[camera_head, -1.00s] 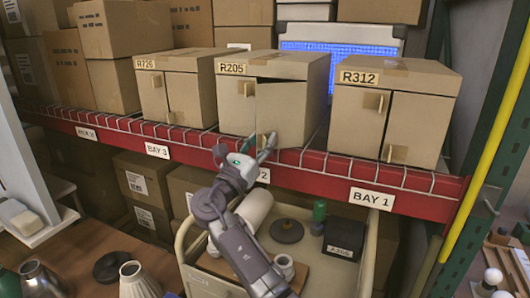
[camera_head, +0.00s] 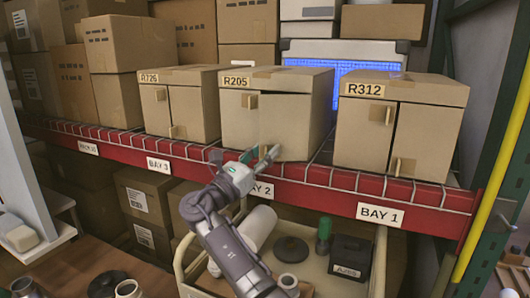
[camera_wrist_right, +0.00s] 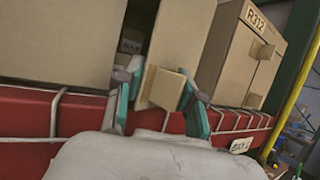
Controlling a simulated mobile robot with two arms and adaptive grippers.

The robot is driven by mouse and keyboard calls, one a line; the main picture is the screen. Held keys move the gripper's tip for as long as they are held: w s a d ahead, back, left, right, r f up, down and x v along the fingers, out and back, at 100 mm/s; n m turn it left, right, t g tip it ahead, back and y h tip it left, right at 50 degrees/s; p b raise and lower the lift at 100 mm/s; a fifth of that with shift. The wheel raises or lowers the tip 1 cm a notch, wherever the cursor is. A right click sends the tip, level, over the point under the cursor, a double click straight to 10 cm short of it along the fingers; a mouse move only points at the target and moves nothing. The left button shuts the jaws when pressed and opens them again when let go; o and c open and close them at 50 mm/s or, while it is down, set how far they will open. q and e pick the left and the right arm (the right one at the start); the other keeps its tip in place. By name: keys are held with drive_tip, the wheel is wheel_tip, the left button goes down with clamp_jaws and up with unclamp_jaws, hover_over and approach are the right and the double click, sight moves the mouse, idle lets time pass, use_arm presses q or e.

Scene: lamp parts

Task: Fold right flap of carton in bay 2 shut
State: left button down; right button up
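The bay 2 carton (camera_head: 297,118), labelled R205, stands on the red-edged shelf. Its left flap (camera_head: 237,117) lies flush in the front. Its right flap (camera_head: 283,120) looks nearly flush in the head view. In the right wrist view, a dark gap shows beside the right flap (camera_wrist_right: 190,40), so it is slightly ajar. My right gripper (camera_head: 245,158) is at the flap's lower part. Its fingers are spread, one on each side of the flap's small tab (camera_wrist_right: 167,88); I cannot tell whether they touch it. My left gripper is out of view.
The red shelf edge (camera_head: 310,197) runs below the flap. A cart (camera_head: 375,265) with lamp parts stands below. A yellow post (camera_head: 500,150) is at the right.

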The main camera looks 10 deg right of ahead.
sight(268, 108)
drive_tip(key=shift+o, duration=1.4)
drive_tip(key=shift+w, duration=0.1)
wheel_tip(268, 108, up, 10)
drive_tip(key=shift+f, duration=0.1)
